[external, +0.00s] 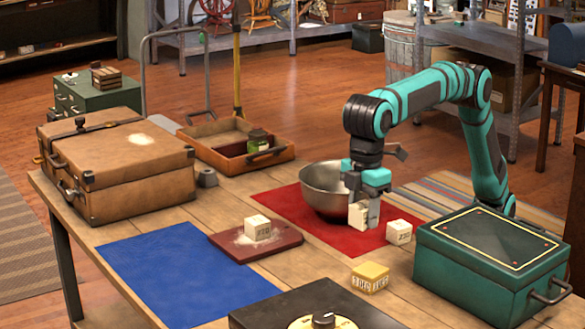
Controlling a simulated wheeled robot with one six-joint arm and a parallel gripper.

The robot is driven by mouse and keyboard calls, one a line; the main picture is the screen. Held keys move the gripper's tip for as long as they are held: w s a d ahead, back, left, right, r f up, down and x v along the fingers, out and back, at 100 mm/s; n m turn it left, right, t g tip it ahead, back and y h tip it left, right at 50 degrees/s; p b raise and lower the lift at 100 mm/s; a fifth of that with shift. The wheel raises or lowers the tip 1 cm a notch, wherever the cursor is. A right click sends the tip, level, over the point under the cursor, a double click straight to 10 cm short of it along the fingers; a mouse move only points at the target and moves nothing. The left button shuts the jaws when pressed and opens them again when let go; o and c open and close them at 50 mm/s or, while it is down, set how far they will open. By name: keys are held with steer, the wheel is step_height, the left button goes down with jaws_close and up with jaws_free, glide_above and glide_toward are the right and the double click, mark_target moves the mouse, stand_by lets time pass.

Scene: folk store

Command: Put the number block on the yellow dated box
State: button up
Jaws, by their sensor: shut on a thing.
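My gripper (361,213) points down over the red mat, in front of the metal bowl. It is shut on a small pale thing, mostly hidden by the fingers; I cannot read any marking on it. The yellow dated box (370,277) sits on the wooden table in front of the gripper, with pale marked sides and a bare yellow top. A cream block with dark characters (399,232) stands on the table just right of the gripper. A similar cream block (257,228) stands on a dark red board at the left.
The metal bowl (324,189) stands close behind the gripper on the red mat (290,205). A green metal case (490,255) is at the right. A black box with a dial (318,308) is in front. The blue mat (180,275) is clear.

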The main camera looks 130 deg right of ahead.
mark_target(371, 269)
steer(key=shift+s+a, duration=0.15)
steer(key=shift+a, duration=0.45)
steer(key=shift+s+a, duration=0.15)
steer(key=shift+a, duration=0.4)
steer(key=shift+a+f, duration=0.15)
steer(key=shift+f, duration=4.7)
steer(key=shift+f, duration=0.15)
steer(key=o, duration=1)
steer(key=shift+c, duration=0.2)
step_height(371, 269, up, 12)
